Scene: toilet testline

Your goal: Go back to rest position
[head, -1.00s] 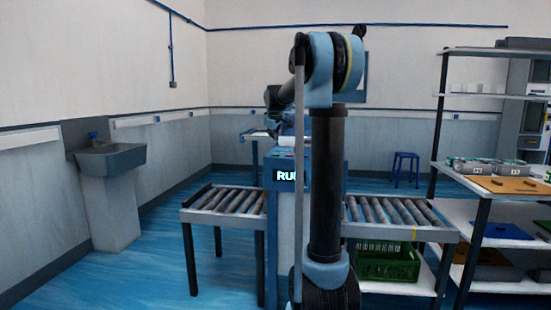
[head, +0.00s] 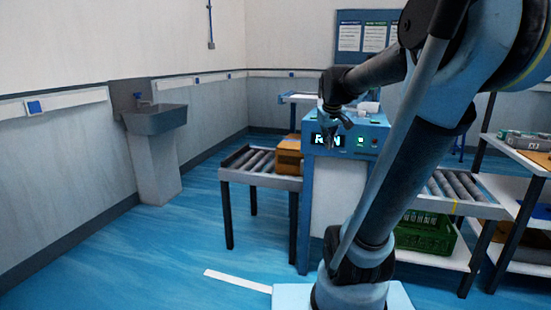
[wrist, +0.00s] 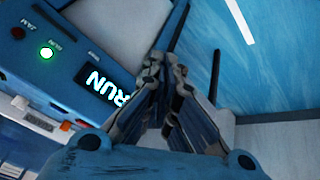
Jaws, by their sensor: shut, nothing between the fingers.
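My gripper (head: 330,138) shows in the head view in front of the blue machine (head: 375,132), over its lit RUN display. In the wrist view my gripper (wrist: 168,68) has its fingers together with nothing between them. The machine panel (wrist: 62,68) lies to the left there, with a lit green light and the RUN display beside the fingers. My arm crosses the right half of the head view and hides part of the machine and the right conveyor.
A roller conveyor (head: 246,166) with an orange-brown box (head: 288,160) stands left of the machine. Another roller conveyor (head: 458,190) is at right, above a green crate (head: 428,238). A sink (head: 155,120) stands by the left wall. Blue floor (head: 150,235) is clear at left.

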